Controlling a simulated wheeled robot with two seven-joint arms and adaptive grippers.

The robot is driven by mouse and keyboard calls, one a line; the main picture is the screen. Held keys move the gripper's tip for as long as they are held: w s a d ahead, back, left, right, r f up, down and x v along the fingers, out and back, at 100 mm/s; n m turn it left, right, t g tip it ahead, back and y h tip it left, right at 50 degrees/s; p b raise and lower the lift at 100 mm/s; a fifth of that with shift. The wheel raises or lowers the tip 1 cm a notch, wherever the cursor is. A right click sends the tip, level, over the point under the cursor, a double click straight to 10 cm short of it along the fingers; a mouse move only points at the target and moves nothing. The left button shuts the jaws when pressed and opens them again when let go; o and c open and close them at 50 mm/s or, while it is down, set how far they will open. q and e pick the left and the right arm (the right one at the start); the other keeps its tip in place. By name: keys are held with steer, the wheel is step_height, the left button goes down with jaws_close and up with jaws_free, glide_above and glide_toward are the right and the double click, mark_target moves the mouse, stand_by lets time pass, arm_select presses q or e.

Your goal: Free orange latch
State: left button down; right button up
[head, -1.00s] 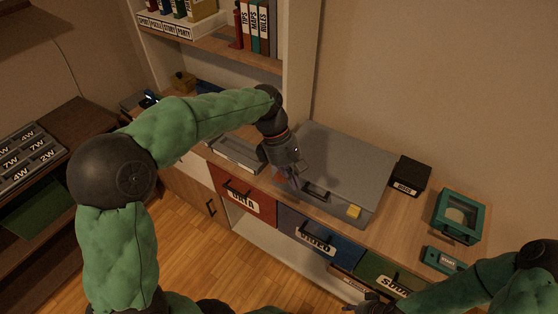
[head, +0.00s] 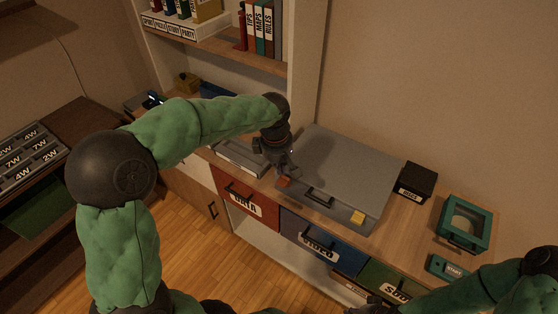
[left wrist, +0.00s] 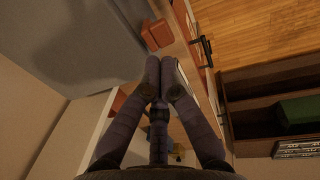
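The grey case (head: 345,165) lies closed on the wooden counter. Its orange latch (head: 284,181) shows at the front left, just below my left gripper (head: 286,168). In the left wrist view, the orange latch (left wrist: 157,34) sits at the edge of the grey case (left wrist: 80,40), just beyond my left fingertips (left wrist: 162,68) and apart from them. The fingers are drawn together with nothing visible between them. I cannot tell whether the latch is flipped. A yellow latch (head: 357,217) is at the case's front right. My right gripper (head: 374,306) is dark and partly cut off at the bottom.
A black box (head: 417,181), a teal frame (head: 463,222) and a teal START box (head: 447,268) stand right of the case. A grey tray (head: 240,157) lies to its left. Red (head: 247,200), blue (head: 320,240) and green drawers (head: 388,282) are below the counter.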

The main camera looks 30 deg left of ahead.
mark_target(282, 181)
arm_select(q)
steer(key=shift+w+f+b, duration=0.2)
steer(key=shift+f+b, duration=0.25)
steer(key=shift+f, duration=0.9)
steer(key=shift+w+f+b, duration=0.15)
steer(key=shift+f+b, duration=0.25)
steer(key=shift+f, duration=0.95)
